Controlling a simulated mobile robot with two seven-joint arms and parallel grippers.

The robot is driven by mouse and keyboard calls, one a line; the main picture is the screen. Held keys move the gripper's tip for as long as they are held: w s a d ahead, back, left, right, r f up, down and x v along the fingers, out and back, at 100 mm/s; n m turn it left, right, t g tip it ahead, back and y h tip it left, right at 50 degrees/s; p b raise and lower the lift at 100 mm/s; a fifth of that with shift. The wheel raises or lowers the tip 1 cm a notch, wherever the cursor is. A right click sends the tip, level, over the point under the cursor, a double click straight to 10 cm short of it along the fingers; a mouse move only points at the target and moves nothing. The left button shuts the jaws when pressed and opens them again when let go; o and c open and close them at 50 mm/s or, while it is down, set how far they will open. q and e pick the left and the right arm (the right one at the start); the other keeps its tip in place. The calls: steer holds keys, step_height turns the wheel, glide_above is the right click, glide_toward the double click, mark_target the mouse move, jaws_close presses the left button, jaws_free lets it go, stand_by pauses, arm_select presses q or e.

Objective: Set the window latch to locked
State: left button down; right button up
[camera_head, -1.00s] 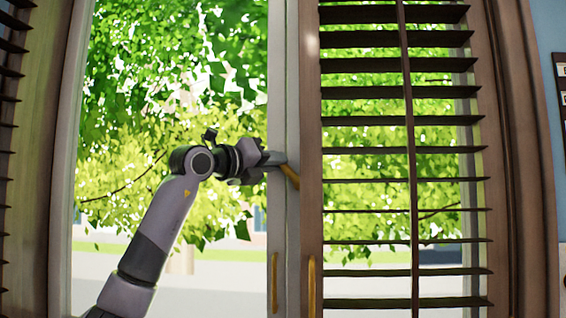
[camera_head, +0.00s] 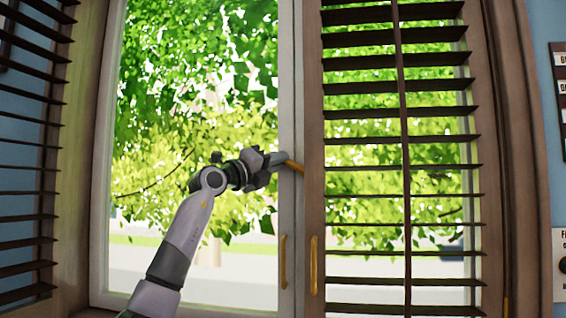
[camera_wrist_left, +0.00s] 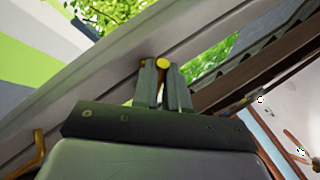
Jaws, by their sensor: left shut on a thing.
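The window latch is a small golden handle (camera_head: 294,166) on the white frame of the window, where it meets the shuttered side. It slants slightly down to the right. My left gripper (camera_head: 281,160) is shut on the latch at its left part, with the arm reaching up from below. In the left wrist view the two fingers (camera_wrist_left: 163,80) stand close together at the frame, and a round yellow end of the latch (camera_wrist_left: 162,64) shows at their tips. The fingers hide part of the latch. My right gripper is not in view.
Two upright golden handles, one on the window frame (camera_head: 283,262) and one on the shutter (camera_head: 313,265), are below the latch. A brown slatted shutter (camera_head: 400,200) stands close on the right, another (camera_head: 30,150) at the left. The glass between is clear.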

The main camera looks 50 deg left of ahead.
arm_select(q)
steer(key=f+n+y+b, duration=0.1)
steer(key=n+b, duration=0.1)
steer(key=f+n+t+y+b, duration=0.1)
steer(key=n+y+b, duration=0.1)
steer(key=f+n+t+y+b, duration=0.1)
steer(key=n+b, duration=0.1)
steer(key=n, duration=0.1)
steer(key=shift+s+a+f+y+b, duration=0.2)
steer(key=shift+f+y+b, duration=0.1)
steer(key=shift+y, duration=0.1)
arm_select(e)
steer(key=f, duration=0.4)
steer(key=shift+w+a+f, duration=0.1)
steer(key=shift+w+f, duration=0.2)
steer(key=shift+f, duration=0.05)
arm_select(q)
steer(key=shift+w, duration=0.1)
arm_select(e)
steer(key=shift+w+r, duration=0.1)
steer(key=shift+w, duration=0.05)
arm_select(q)
steer(key=c, duration=1.1)
jaws_free()
steer(key=shift+c, duration=0.2)
